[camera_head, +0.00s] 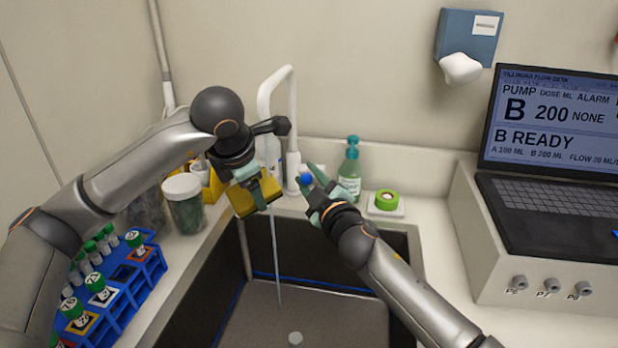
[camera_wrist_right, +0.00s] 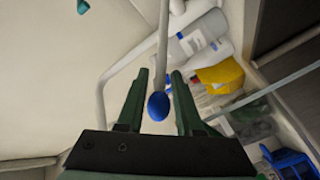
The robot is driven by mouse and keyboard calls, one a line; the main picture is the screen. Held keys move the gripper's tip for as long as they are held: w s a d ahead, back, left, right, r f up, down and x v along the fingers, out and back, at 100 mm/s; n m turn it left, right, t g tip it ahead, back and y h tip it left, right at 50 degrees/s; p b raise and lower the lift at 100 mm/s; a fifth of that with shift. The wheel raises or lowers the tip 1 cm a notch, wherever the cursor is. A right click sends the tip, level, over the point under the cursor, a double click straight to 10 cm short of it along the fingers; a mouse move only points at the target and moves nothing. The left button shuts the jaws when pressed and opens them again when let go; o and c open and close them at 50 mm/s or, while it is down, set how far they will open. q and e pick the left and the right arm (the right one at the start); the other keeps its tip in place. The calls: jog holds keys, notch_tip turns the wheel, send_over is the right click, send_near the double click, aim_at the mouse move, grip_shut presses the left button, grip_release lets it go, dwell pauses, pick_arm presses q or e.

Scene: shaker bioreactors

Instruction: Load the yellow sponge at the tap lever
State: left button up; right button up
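The yellow sponge (camera_head: 241,200) is between the teal fingers of my left gripper (camera_head: 256,187), beside the white tap (camera_head: 264,105) and above the sink's back left edge. The fingers look shut on it and hide part of it. A thin stream runs down from around there into the sink. The tap lever has a blue knob (camera_head: 306,180), and my right gripper (camera_head: 311,191) is around it. In the right wrist view, the blue knob (camera_wrist_right: 158,106) sits between the two green fingers (camera_wrist_right: 160,100), which are apart with gaps on both sides.
The dark sink (camera_head: 340,317) lies below both grippers. A lidded jar (camera_head: 185,205) and blue tube rack (camera_head: 134,283) are at left. A laptop (camera_head: 550,215) is at right.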

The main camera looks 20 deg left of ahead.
grip_shut()
